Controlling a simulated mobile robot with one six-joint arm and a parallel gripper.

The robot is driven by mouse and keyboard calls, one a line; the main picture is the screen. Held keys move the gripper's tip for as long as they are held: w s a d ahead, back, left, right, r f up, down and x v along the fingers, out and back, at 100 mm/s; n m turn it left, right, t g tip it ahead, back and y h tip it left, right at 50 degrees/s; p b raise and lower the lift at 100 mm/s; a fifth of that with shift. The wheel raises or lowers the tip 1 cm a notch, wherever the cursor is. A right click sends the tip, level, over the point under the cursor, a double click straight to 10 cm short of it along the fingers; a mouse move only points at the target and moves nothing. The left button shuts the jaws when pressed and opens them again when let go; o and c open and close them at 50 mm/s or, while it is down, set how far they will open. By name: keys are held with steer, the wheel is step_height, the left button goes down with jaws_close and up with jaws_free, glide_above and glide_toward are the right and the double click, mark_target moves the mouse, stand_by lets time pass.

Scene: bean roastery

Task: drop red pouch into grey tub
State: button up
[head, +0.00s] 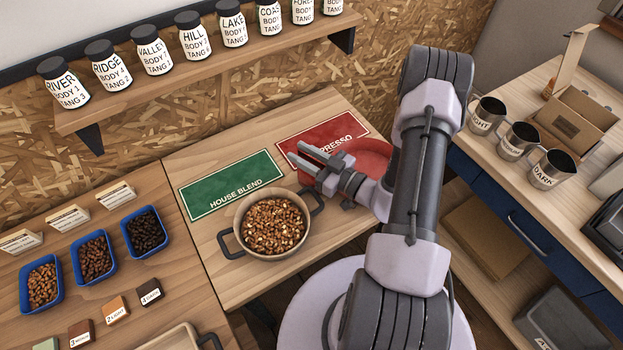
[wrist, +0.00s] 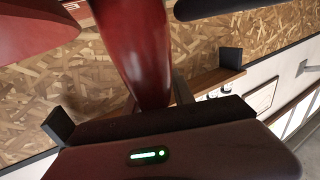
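In the head view my gripper (head: 306,156) is above the red ESPRESSO mat (head: 300,140), its two grey fingers apart with nothing seen between their tips. A round red vessel (head: 372,157) is behind my wrist and partly hidden by my arm. In the wrist view a smooth red shape (wrist: 143,45) rises in front of my gripper body; I cannot tell what it is or whether my gripper touches it. I cannot make out a red pouch for certain.
A tan pot of beans (head: 276,227) stands beside the green HOUSE BLEND mat (head: 220,180). Blue trays of beans (head: 93,257) are at left. Labelled jars (head: 195,38) line a shelf above. Metal cups (head: 520,142) and an open carton (head: 572,122) are on the right counter.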

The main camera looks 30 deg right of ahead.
steer(key=shift+d, duration=0.1)
jaws_close()
stand_by(1.3)
